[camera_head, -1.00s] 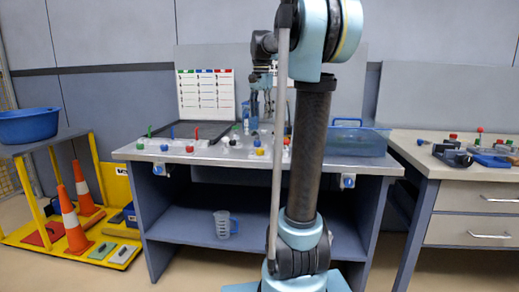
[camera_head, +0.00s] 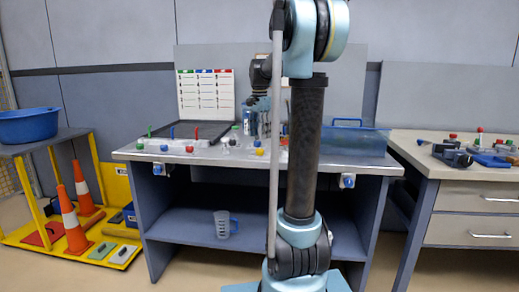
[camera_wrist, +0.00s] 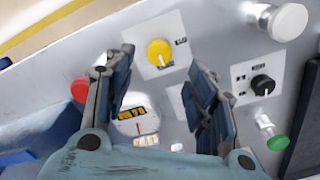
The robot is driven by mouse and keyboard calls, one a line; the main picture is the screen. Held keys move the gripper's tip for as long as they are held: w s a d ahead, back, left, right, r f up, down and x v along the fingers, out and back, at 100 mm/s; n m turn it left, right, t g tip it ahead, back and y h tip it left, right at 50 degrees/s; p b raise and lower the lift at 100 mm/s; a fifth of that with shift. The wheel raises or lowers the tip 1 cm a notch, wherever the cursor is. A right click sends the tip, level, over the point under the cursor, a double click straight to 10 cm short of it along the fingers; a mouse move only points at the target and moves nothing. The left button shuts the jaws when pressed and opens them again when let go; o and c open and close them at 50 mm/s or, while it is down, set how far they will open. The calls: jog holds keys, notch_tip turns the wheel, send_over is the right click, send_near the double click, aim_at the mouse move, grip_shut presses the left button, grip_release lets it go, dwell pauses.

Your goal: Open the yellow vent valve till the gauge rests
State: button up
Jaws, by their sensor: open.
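The yellow vent valve (camera_wrist: 160,52) is a round knob with a pale mark, on a grey panel in the wrist view. It also shows small on the bench in the head view (camera_head: 259,151). My gripper (camera_wrist: 163,65) is open and empty, its fingers on either side below the yellow knob in the picture; I cannot tell how far above the panel they are. The gauge (camera_wrist: 136,121), a round white dial with a dark orange-marked window, lies between the fingers and is partly hidden by my gripper. The needle is too small to read surely.
A black knob (camera_wrist: 262,85), a green knob (camera_wrist: 277,143), a red knob (camera_wrist: 80,89) and a white knob (camera_wrist: 288,21) surround the valve. A blue bin (camera_head: 350,140) stands right on the bench. Levers with green, blue and red tips stand left.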

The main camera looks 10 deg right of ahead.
aim_at(259, 149)
jog(key=shift+f, duration=3.45)
jog(key=c, duration=1.1)
